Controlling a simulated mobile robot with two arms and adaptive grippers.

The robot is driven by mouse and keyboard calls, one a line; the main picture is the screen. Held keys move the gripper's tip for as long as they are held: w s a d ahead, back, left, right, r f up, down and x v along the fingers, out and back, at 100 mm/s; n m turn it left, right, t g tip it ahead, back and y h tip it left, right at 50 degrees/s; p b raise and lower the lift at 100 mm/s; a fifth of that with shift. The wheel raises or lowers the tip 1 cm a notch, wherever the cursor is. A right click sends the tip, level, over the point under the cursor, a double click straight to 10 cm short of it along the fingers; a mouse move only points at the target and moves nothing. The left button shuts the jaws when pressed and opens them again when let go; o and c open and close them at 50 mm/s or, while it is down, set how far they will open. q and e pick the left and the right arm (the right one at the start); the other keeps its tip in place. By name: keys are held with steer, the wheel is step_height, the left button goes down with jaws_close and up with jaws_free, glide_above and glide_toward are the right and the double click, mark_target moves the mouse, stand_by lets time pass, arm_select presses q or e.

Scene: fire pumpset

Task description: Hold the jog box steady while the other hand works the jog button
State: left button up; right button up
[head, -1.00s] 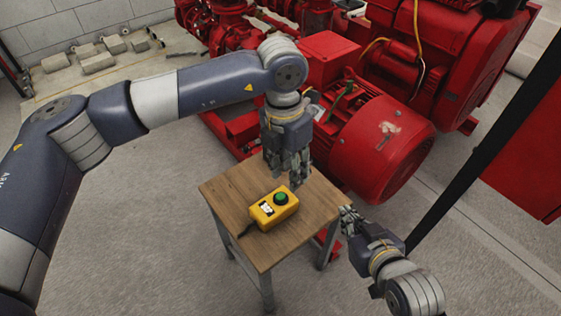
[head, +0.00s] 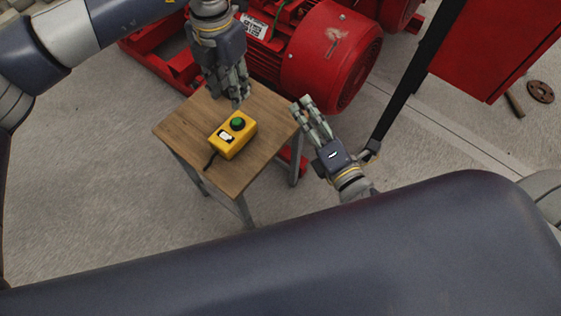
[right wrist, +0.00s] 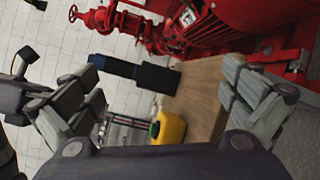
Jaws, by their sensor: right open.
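The yellow jog box (head: 233,140) sits on the small wooden table (head: 177,128). Its green jog button (head: 238,124) faces up, beside a white label. In the right wrist view part of the yellow box (right wrist: 170,129) shows low in the middle, between the fingers. My left gripper (head: 238,98) points down just behind the box, apart from it; whether its fingers are open is unclear. My right gripper (head: 303,103) is open and empty at the table's right corner, to the right of the box. Its spread fingers also show in the right wrist view (right wrist: 165,100).
A red motor and pump (head: 325,55) stand close behind the table. A red panel (head: 495,45) with a dark post (head: 415,85) is on the right. A dark cable leaves the box at its front left. A large part of my own arm fills the bottom.

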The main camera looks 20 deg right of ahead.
steer(key=s+a+f+n+y, duration=0.2)
steer(key=s+a+n+y, duration=0.15)
steer(key=n, duration=0.65)
steer(key=n+g+y, duration=0.3)
steer(key=n+y, duration=0.1)
steer(key=n, duration=0.5)
glide_toward(242, 138)
steer(key=x, duration=0.9)
steer(key=shift+w+a+f, duration=0.1)
steer(key=shift+w, duration=0.05)
steer(key=c, duration=1)
arm_select(q)
jaws_close()
